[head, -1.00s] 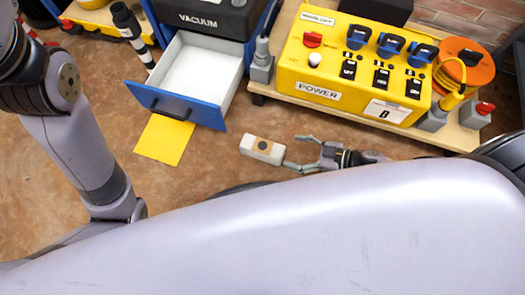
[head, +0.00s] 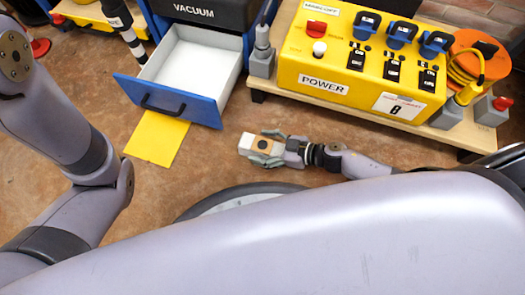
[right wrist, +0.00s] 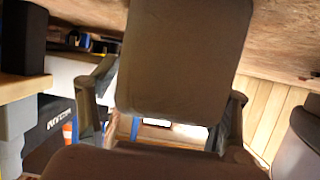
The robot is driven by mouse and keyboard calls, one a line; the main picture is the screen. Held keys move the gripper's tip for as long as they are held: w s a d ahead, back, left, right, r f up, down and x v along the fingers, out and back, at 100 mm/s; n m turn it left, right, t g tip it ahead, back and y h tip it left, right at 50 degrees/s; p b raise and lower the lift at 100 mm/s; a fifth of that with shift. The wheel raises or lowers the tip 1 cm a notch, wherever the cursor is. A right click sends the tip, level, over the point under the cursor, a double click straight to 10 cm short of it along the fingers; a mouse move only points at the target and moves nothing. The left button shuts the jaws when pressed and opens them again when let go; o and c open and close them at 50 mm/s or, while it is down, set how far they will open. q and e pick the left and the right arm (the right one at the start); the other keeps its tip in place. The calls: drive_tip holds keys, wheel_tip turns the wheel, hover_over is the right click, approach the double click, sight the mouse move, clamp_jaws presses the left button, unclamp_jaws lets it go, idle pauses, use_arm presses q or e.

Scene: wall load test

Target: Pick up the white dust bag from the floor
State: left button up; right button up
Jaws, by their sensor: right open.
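The white dust bag (head: 246,144) lies on the brown floor in the middle of the head view. It is a small white block with a tan patch and a dark round spot. My right gripper (head: 266,149) is open, with its fingers on either side of the bag's right part. I cannot tell whether they touch it.
The vacuum cabinet (head: 205,14) has its blue-fronted drawer (head: 168,101) pulled out, with an empty white inside. A yellow sheet (head: 156,138) lies on the floor below it. The yellow power box (head: 315,70) stands on a low wooden bench (head: 287,98) at the right.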

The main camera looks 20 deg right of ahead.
drive_tip(key=shift+w+a, duration=0.1)
drive_tip(key=shift+a, duration=0.05)
drive_tip(key=shift+c, duration=0.4)
drive_tip(key=c, duration=1.2)
